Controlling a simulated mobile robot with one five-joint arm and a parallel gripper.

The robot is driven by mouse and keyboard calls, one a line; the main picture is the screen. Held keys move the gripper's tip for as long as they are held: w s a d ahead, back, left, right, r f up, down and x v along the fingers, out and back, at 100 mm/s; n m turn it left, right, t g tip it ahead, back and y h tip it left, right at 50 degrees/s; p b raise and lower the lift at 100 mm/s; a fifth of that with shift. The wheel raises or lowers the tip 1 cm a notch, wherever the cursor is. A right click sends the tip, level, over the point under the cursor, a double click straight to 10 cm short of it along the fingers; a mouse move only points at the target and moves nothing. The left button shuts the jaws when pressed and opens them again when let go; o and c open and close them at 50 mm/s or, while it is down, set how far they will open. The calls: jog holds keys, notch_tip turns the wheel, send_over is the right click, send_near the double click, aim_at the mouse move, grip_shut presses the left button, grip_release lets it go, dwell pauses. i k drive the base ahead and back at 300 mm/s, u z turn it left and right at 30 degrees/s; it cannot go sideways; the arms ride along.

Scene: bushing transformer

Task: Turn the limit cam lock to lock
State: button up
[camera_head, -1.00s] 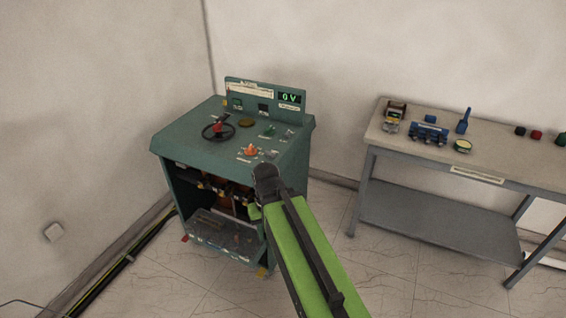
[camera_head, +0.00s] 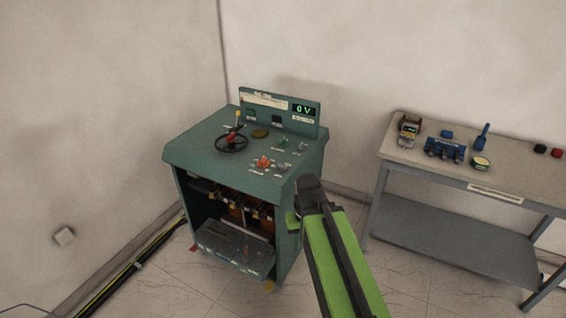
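The green transformer cabinet (camera_head: 205,153) stands left of centre with a sloped control top. On the top are a black handwheel with a red part (camera_head: 231,142), an orange-red knob (camera_head: 263,162), a small green control (camera_head: 284,141) and a brass-coloured disc (camera_head: 260,133). Which of these is the limit cam lock, I cannot tell; the labels are too small to read. My green arm reaches up from the lower right. Its dark end, my gripper (camera_head: 309,186), is in front of the cabinet's right side, apart from the controls. Its fingers cannot be made out.
A display on the back panel reads 0 V (camera_head: 304,109). A grey workbench (camera_head: 400,152) stands at the right with a meter (camera_head: 408,130), a blue device (camera_head: 445,149) and small items. Cables (camera_head: 130,270) run along the left wall. Tiled floor is open in front.

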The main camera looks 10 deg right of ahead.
aim_at(283, 168)
jog(key=u, duration=0.05)
jog(key=i, duration=0.95)
jog(key=z, duration=0.05)
